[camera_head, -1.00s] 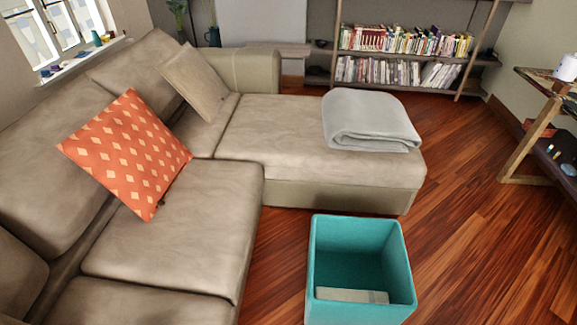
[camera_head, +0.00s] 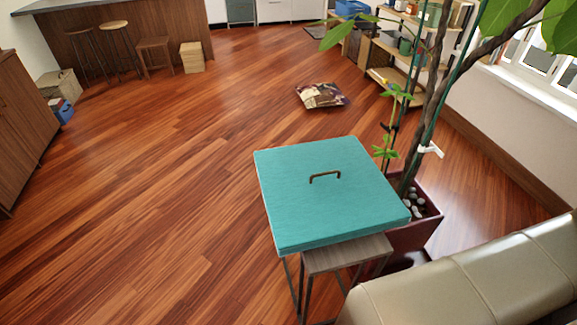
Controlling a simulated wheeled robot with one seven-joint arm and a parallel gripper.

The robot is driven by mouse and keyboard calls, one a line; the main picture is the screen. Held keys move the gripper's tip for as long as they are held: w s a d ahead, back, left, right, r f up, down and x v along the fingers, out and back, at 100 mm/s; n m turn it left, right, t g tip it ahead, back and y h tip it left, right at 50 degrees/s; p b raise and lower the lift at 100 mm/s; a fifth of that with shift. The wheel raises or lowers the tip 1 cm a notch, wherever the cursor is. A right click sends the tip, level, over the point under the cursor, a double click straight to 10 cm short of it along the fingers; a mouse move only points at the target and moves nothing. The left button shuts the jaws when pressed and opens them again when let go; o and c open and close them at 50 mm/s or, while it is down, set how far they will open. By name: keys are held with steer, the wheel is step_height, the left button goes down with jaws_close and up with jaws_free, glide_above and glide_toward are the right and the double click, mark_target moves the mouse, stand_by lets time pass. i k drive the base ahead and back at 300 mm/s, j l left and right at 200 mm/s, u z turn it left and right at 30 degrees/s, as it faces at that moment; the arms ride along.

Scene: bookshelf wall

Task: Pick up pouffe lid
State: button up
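The pouffe lid (camera_head: 318,203) is a flat teal square with a small dark bronze handle (camera_head: 325,177) standing up from the middle of its top. It lies on a small side table (camera_head: 348,254) with a greyish wooden top and thin dark legs. The lid overhangs this table toward the back and left. Its handle faces up and nothing covers it. My gripper is not in view.
A potted plant (camera_head: 413,228) with a thick stem stands right beside the lid, its leaves reaching above. The sofa back (camera_head: 455,285) fills the lower right. A patterned cushion (camera_head: 321,95) lies on the floor behind. The wooden floor (camera_head: 150,190) to the left is clear.

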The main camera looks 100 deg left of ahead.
mark_target(316, 194)
steer(key=u, duration=2.1)
steer(key=z, duration=2.95)
steer(key=k+z, duration=0.2)
steer(key=z, duration=0.25)
steer(key=k+z, duration=0.25)
steer(key=z, duration=0.2)
steer(key=u, duration=3.55)
